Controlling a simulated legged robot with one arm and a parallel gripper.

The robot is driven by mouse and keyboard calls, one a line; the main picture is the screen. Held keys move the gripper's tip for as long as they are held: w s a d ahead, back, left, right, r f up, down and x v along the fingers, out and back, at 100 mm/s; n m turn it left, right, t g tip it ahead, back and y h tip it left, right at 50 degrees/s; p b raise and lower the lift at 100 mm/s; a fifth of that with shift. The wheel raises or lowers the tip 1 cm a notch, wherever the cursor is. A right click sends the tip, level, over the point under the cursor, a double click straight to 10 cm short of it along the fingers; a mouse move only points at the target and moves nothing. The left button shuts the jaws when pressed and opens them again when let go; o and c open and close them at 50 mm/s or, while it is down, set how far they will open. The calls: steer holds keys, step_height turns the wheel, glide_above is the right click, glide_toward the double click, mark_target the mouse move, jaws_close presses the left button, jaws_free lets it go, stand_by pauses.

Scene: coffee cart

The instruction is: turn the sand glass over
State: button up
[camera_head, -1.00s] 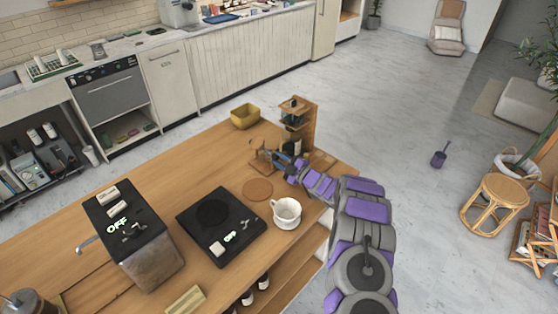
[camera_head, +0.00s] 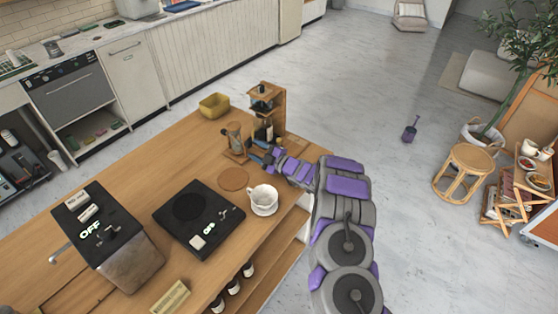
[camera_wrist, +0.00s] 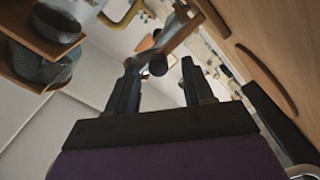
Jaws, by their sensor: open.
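The sand glass (camera_head: 234,139), in a wooden frame, stands upright on the wooden counter in the head view, left of the stand. My gripper (camera_head: 258,157) is low over the counter, close to the right of the sand glass. In the wrist view my gripper (camera_wrist: 158,75) has its two dark fingers apart. A brown wooden part with a dark knob shows beyond and between the fingertips; I cannot tell if it belongs to the sand glass. Whether a finger touches the sand glass cannot be told.
A wooden stand (camera_head: 279,108) with a dark-topped device is just behind my gripper. A yellow bowl (camera_head: 214,105) sits farther back. Counter left of the sand glass is clear.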

steer(key=p+v, duration=0.2)
steer(key=v, duration=1.3)
steer(key=shift+s+d, duration=0.1)
steer(key=shift+d, duration=0.15)
